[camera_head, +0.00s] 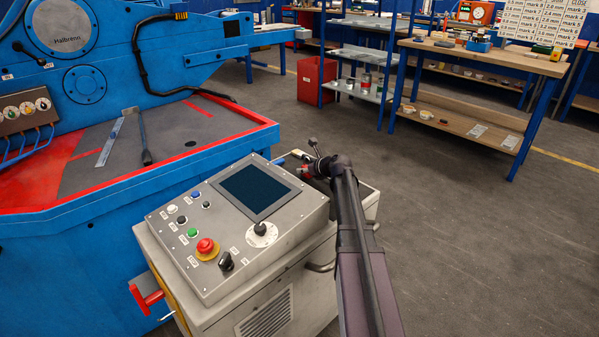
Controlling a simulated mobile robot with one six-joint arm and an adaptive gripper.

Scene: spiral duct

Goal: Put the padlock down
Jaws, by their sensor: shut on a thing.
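My gripper (306,168) is at the end of my dark arm, over the rear right part of the grey control cabinet, just behind the sloped console. It is small in this view and partly covered by my own wrist. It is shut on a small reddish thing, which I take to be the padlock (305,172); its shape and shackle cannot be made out. I cannot tell whether it touches the cabinet top.
The sloped console (232,222) has a dark screen, several buttons and a red emergency stop (206,246). A bare strip of cabinet top (362,190) shows right of my wrist. A small blue item (281,161) lies behind the console. A blue machine (60,240) stands left.

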